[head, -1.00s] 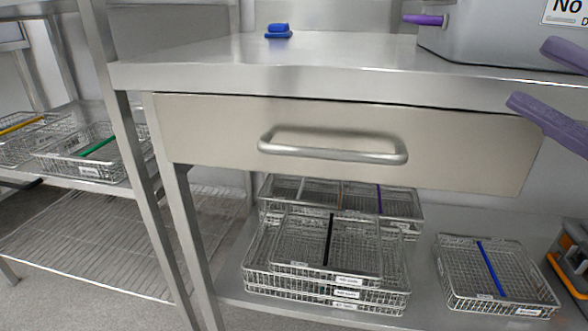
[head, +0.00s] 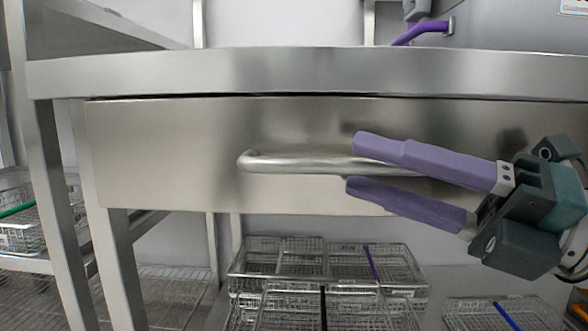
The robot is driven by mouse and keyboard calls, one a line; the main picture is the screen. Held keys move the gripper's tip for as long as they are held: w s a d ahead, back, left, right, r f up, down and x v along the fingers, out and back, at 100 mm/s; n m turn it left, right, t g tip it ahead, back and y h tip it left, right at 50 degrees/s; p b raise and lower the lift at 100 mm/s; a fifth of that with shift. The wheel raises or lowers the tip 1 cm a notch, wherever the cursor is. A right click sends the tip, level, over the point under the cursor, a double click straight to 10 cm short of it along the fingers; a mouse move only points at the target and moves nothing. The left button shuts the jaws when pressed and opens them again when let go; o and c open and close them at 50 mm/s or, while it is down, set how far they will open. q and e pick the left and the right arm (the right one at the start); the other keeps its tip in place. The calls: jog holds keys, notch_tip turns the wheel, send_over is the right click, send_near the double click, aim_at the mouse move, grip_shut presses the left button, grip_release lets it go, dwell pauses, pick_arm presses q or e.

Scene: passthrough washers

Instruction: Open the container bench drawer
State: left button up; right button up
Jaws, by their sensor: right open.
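The bench drawer (head: 170,150) has a plain steel front under the bench top (head: 250,72). It looks shut, with a thin dark gap along its top edge. Its bar handle (head: 285,161) runs across the middle of the front. My right gripper (head: 353,164) comes in from the right with two purple fingers, open. One finger is above the bar and one below it, and the right part of the handle is hidden between and behind them. I cannot tell whether the fingers touch the bar. My left gripper is not in view.
Wire baskets (head: 330,262) sit on the shelf below the drawer, one with a purple strip. Another basket with a blue strip (head: 505,316) is at the lower right. A rack with a wire basket (head: 20,235) stands at the left beyond the bench leg (head: 60,220).

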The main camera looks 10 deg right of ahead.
jog(key=shift+x, duration=1.1)
jog(key=shift+c, duration=0.2)
grip_shut()
dwell(0.5)
